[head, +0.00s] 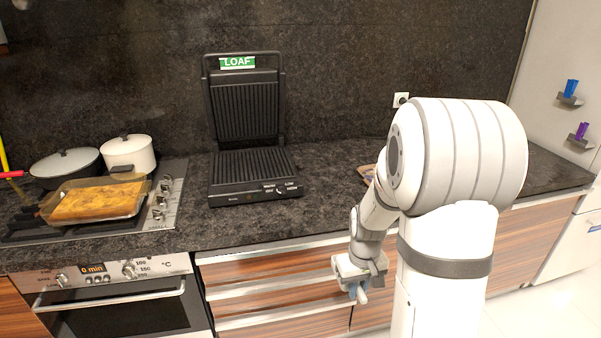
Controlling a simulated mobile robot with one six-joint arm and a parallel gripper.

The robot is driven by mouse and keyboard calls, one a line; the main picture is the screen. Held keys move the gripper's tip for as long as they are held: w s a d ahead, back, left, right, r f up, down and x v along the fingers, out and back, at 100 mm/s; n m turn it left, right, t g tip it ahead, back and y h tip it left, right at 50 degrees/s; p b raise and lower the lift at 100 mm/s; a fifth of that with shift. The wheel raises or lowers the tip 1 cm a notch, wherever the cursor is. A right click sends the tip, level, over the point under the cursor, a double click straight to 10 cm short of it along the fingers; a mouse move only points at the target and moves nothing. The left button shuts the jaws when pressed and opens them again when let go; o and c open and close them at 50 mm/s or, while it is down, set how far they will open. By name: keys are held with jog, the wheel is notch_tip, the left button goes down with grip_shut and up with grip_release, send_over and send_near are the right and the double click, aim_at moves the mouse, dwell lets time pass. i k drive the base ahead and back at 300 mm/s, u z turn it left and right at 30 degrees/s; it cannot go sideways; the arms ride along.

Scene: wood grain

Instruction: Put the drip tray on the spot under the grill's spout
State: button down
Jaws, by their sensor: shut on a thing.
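The open black grill (246,170) stands on the dark counter, its ribbed lid raised and a green LOAF label (237,62) at the top. Its spout and the spot under it cannot be made out. My gripper (357,292) is low in front of the cabinet fronts, below the counter edge and to the right of the grill. It is shut on a small blue-grey thing, seemingly the drip tray (352,289), mostly hidden by the fingers. The tray's shape cannot be told.
A glass dish of yellow food (97,202), a white pot (127,154) and a dark pan (66,165) are on the hob at left. A brownish item (367,173) is partly hidden behind my arm. The counter before the grill is clear.

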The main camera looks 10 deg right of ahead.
aim_at(306, 177)
jog(key=i, duration=1.5)
jog(key=u, duration=0.05)
